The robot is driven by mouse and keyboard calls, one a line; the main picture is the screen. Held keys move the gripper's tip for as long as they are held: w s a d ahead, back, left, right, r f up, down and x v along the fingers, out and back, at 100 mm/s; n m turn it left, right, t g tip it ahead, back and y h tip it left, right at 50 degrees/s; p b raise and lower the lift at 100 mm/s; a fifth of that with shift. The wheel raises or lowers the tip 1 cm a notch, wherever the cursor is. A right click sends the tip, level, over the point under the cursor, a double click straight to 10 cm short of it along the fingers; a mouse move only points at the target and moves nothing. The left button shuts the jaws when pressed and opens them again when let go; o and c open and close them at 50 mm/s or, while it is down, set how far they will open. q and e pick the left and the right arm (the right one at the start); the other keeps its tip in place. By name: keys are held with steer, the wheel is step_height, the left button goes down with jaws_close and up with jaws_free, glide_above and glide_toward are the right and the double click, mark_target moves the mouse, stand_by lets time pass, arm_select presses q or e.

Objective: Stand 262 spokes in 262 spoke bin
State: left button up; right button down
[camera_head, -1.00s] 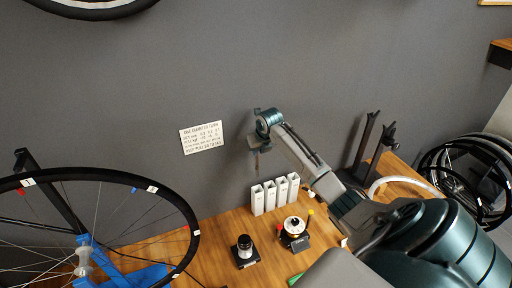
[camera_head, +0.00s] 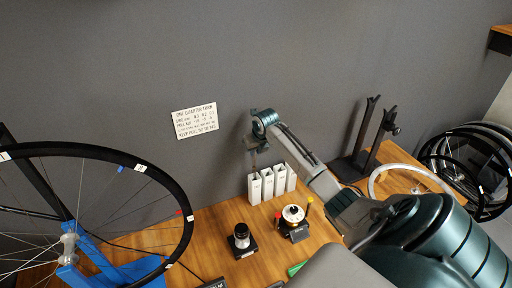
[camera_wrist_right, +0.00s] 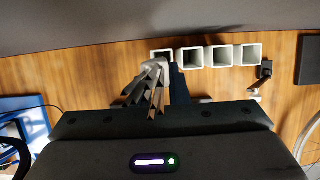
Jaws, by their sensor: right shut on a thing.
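Several white square upright bins (camera_head: 267,185) stand in a row against the wall; they show open-topped in the right wrist view (camera_wrist_right: 220,57). I cannot read which one is 262. My right gripper (camera_head: 253,150) is just above the left end of the row, pointing down. It is shut on a thin bundle, apparently the spokes (camera_wrist_right: 154,72), whose pale end lies over the leftmost bin (camera_wrist_right: 162,53) in the right wrist view. I cannot tell whether the bundle's end is inside that bin or above it. My left gripper is not in view.
A round gauge (camera_head: 293,214) and a small black-based device (camera_head: 241,241) stand on the wooden bench (camera_head: 215,225) in front of the bins. A wheel (camera_head: 185,205) in a blue stand is at left. A black upright stand (camera_head: 366,135) is at right. A sign (camera_head: 196,120) hangs on the wall.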

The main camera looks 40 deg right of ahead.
steer(key=shift+f+b, duration=2)
steer(key=shift+f, duration=1.85)
steer(key=shift+f+b, duration=0.5)
steer(key=shift+f, duration=0.4)
steer(key=c, duration=1.3)
jaws_free()
steer(key=b, duration=0.2)
glide_toward(255, 169)
steer(key=v, duration=0.2)
steer(key=shift+s+a+r, duration=0.1)
steer(key=shift+s+r, duration=0.1)
steer(key=shift+s, duration=0.05)
